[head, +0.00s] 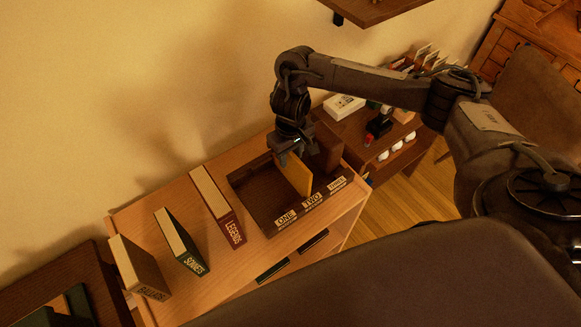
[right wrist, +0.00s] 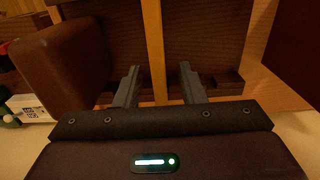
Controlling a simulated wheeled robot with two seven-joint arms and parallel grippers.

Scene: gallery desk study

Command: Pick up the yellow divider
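The yellow divider (head: 296,177) stands upright in a dark brown tray (head: 262,214) whose front labels read ONE, TWO and THREE. Its near end is close to the TWO label. My right gripper (head: 290,155) is over the divider's far end, pointing down. In the right wrist view, the divider (right wrist: 154,45) runs between the two fingers of my right gripper (right wrist: 158,84), with a gap on either side. The gripper is open and holds nothing. My left gripper is in neither view.
A brown block (head: 328,148) stands at the tray's right end, close to my right gripper. Books marked LEGENDS (head: 218,205), SONNETS (head: 182,240) and BALLADS (head: 138,268) stand left of the tray. A side shelf with a white box (head: 344,106) is behind right.

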